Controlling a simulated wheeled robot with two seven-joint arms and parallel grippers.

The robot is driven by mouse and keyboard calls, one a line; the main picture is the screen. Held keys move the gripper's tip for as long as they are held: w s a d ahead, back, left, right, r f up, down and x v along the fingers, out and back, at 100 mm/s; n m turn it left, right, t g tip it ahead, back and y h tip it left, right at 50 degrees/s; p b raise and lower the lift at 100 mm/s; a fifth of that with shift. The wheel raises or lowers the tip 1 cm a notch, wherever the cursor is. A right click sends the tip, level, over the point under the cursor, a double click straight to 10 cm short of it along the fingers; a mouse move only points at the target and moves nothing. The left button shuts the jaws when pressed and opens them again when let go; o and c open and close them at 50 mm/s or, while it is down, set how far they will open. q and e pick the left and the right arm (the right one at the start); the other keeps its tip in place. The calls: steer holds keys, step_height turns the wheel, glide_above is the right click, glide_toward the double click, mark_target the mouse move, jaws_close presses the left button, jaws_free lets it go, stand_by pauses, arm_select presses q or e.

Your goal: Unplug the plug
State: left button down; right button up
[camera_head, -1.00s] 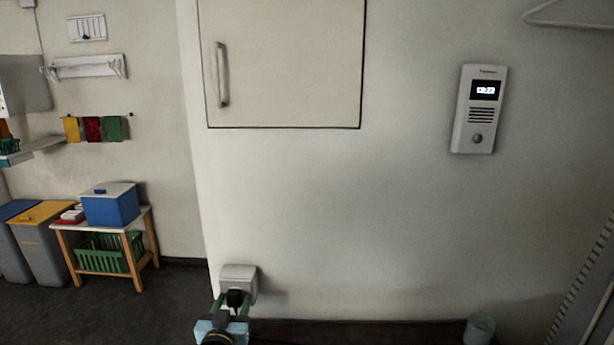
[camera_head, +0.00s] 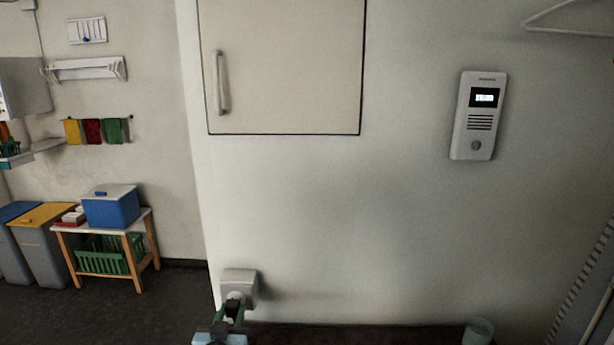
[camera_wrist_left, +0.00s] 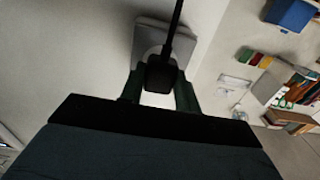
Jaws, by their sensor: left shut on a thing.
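The black plug (camera_wrist_left: 160,76) is between the two green-dark fingers of my left gripper (camera_wrist_left: 158,88) in the left wrist view, with its black cord running up. My left gripper (camera_head: 232,310) is shut on the plug (camera_head: 232,308) at the bottom of the head view. The grey wall socket box (camera_head: 240,283) is just beyond it, and part of its pale face shows above the plug. The plug appears drawn back from the socket. The socket box (camera_wrist_left: 150,37) also shows behind the plug in the left wrist view. My right gripper is not in view.
A wall cabinet door (camera_head: 285,65) with a handle is above the socket. An intercom panel (camera_head: 479,115) is on the wall at right. A small table (camera_head: 130,222) with a blue box and bins stand at left. The wall between is bare.

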mark_target(232, 313)
arm_select(q)
steer(key=shift+s+p, duration=0.35)
steer(key=shift+s, duration=0.25)
steer(key=shift+s+p, duration=0.5)
steer(key=shift+s, duration=0.15)
steer(key=shift+s+a+p, duration=0.1)
steer(key=shift+s+p, duration=0.35)
steer(key=shift+s, duration=0.4)
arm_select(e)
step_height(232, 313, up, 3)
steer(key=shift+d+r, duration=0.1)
